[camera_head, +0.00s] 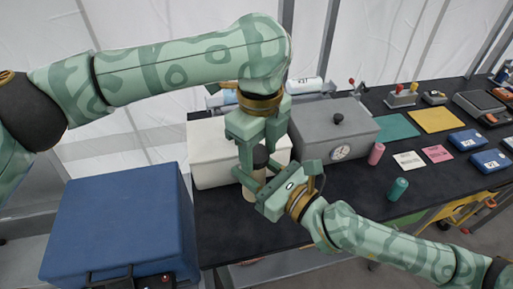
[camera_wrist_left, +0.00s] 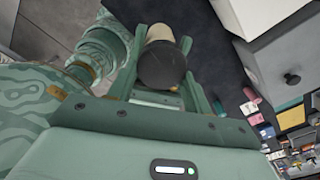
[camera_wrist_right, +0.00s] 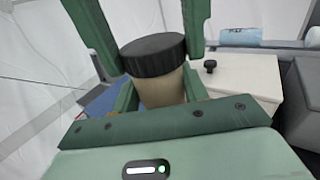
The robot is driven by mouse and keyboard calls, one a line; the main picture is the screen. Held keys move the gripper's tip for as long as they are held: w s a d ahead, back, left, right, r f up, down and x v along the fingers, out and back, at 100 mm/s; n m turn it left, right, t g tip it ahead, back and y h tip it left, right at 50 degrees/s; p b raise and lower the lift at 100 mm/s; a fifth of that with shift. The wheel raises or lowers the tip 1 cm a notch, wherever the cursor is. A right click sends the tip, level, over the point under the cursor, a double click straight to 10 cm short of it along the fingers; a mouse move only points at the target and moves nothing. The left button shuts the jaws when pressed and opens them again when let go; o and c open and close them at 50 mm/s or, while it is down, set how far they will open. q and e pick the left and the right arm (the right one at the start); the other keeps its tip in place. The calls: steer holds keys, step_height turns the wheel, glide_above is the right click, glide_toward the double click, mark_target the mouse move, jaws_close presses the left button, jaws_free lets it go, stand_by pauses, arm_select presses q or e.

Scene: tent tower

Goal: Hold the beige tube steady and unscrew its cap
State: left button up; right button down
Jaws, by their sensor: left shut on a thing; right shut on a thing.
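The beige tube (camera_head: 250,192) stands upright with its black cap (camera_head: 261,157) on top, above the dark table's front edge. My left gripper (camera_head: 258,160) comes down from above and is shut on the black cap, which also shows in the left wrist view (camera_wrist_left: 162,66). My right gripper (camera_head: 257,196) comes from the front right and is shut on the tube body below the cap. In the right wrist view the ribbed cap (camera_wrist_right: 153,55) sits on the beige body (camera_wrist_right: 162,90), with the left fingers beside it. The tube's lower end is partly hidden.
A white box (camera_head: 208,155) stands close behind the tube, with a grey box with a dial (camera_head: 335,135) to its right. A blue case (camera_head: 118,225) is at the left. A pink cylinder (camera_head: 376,154) and a teal cylinder (camera_head: 398,189) stand right of my grippers.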

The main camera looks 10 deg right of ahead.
arm_select(q)
steer(key=shift+d+r, duration=0.1)
arm_select(e)
steer(key=shift+s+a+r+y, duration=0.15)
steer(key=shift+s+a+y, duration=0.15)
steer(key=shift+s+a, duration=0.15)
arm_select(q)
steer(key=shift+w+r, duration=0.1)
steer(key=shift+r, duration=1.05)
arm_select(e)
steer(key=shift+f, duration=0.25)
steer(key=shift+w+d, duration=0.1)
steer(key=shift+w+d+r, duration=0.1)
